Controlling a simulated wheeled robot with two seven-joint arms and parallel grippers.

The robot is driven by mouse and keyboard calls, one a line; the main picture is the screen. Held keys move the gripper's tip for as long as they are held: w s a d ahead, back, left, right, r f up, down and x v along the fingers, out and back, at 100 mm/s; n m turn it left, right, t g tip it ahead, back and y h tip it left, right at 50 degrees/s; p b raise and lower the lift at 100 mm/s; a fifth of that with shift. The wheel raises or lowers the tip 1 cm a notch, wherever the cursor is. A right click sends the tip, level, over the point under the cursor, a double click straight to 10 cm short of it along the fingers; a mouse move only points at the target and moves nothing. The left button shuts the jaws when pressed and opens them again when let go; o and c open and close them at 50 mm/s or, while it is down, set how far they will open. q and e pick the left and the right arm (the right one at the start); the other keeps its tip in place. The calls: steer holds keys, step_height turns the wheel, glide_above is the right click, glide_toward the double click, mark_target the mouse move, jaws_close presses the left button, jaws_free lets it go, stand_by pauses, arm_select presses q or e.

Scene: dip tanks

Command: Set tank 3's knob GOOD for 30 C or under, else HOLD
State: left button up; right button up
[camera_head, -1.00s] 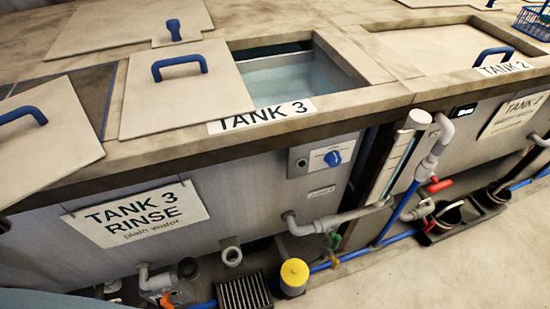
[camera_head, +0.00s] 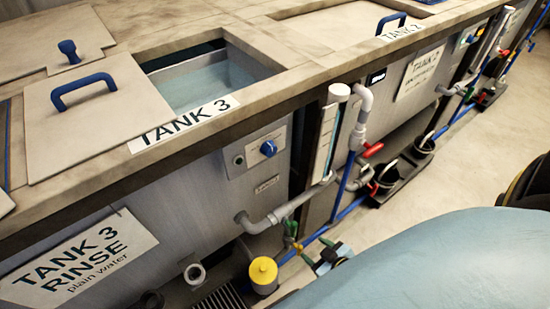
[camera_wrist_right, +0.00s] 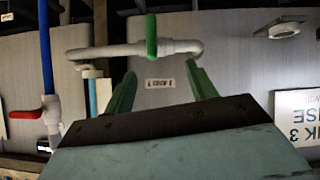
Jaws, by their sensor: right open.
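Tank 3 (camera_head: 200,85) is an open tank of clear liquid with a "TANK 3" label on its rim. Its blue knob (camera_head: 268,148) sits on a grey panel (camera_head: 240,160) on the front wall; its pointer setting is too small to read. My right gripper (camera_head: 312,255) is low in front of the wall, below and right of the knob and apart from it. In the right wrist view the gripper (camera_wrist_right: 162,82) is open and empty, with a small upside-down label between its green fingers. The knob does not show there. My left gripper is out of view.
A tall clear gauge (camera_head: 325,138) and a small dark display (camera_head: 377,78), unreadable, are right of the panel. Grey pipes (camera_head: 290,207), a yellow-capped pot (camera_head: 263,272) and a red-handled valve (camera_head: 373,150) line the wall's foot.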

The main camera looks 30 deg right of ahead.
steer(key=w+d+r+t, duration=0.1)
steer(key=w+r+t, duration=0.35)
steer(key=r, duration=0.75)
steer(key=n+t+y, duration=0.2)
glide_toward(272, 152)
steer(key=shift+t, duration=0.25)
steer(key=w, duration=0.2)
steer(key=w+b, duration=0.1)
steer(key=w, duration=0.2)
steer(key=w+a, duration=0.1)
steer(key=w, duration=0.2)
steer(key=shift+f+b, duration=0.2)
steer(key=shift+b, duration=0.1)
steer(key=shift+c, duration=0.5)
steer(key=c, duration=0.9)
